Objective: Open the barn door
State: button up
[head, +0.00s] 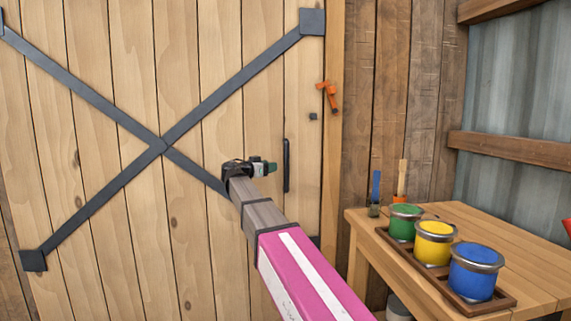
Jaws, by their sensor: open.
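The barn door (100,170) is light vertical planks with dark metal X bracing and fills the left half of the head view. It looks shut against the wooden post at its right. A dark vertical bar handle (286,166) is near the door's right edge. An orange latch-like piece (328,95) sits on the post edge above it, with a small dark block (313,116) below. My gripper (271,168) is open, just left of the handle at about its height. I see a gap between them in the picture; I cannot tell the distance in depth.
A wooden workbench (530,251) stands at the right. On it a wooden tray (497,305) holds green (401,229), yellow (434,251) and blue (474,286) paint cans. Two brushes stand behind them. A plank wall (390,90) lies right of the door.

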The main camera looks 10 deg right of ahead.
jog(key=x, duration=1)
grip_shut()
jog(key=shift+w, duration=0.1)
